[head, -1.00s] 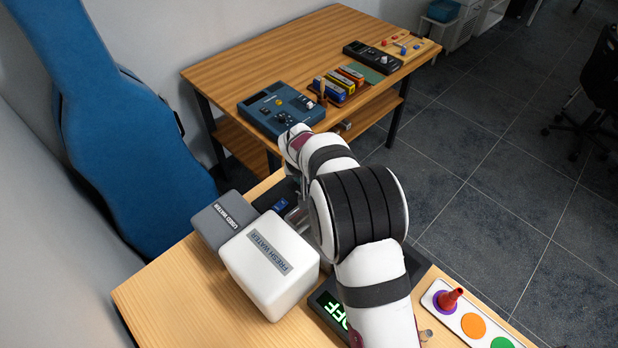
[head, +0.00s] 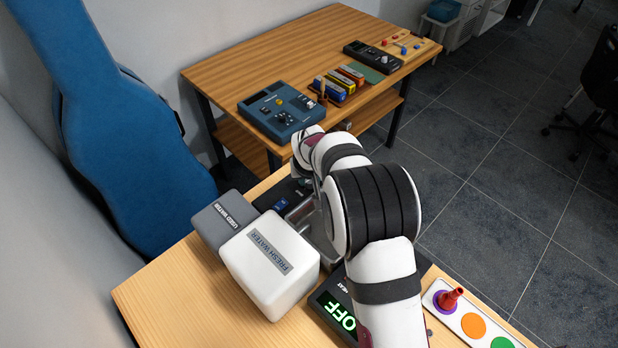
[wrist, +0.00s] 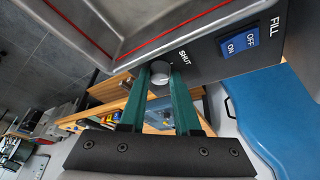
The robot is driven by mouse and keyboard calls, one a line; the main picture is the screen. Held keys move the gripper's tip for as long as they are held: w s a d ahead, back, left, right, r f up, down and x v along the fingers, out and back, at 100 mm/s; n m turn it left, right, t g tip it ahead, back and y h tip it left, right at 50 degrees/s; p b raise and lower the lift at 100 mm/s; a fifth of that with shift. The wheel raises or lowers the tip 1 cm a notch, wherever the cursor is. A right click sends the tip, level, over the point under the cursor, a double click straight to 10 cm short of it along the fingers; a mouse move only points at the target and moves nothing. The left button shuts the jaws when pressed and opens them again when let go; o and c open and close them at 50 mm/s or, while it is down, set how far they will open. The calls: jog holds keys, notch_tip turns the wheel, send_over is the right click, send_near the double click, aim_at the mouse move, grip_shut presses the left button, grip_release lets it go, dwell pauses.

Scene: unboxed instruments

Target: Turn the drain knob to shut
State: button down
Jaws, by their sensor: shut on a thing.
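In the wrist view the drain knob (wrist: 160,68), a small round grey knob, sits on the dark panel at the foot of the metal basin (wrist: 130,25). The green fingers of my gripper (wrist: 160,80) are closed on it from both sides. The word SHUT (wrist: 183,57) is printed on the panel to its right. I cannot make out a pointer mark on the knob. In the head view my arm hides the knob and gripper; part of the basin (head: 325,238) shows beside my arm.
A blue FILL switch (wrist: 240,40) is right of the knob. In the head view, a white FRESH WATER tank (head: 270,265) and grey USED WATER tank (head: 222,222) stand left of my arm. A red cone (head: 449,299) stands at the right.

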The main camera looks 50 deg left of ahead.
jog(key=shift+n+g+y, duration=0.3)
jog(key=shift+n+g, duration=0.1)
jog(key=shift+n, duration=0.9)
jog(key=c, duration=0.9)
grip_release()
jog(key=v, duration=1.5)
jog(key=shift+d+r, duration=0.15)
jog(key=shift+r, duration=0.25)
jog(key=shift+w, duration=0.1)
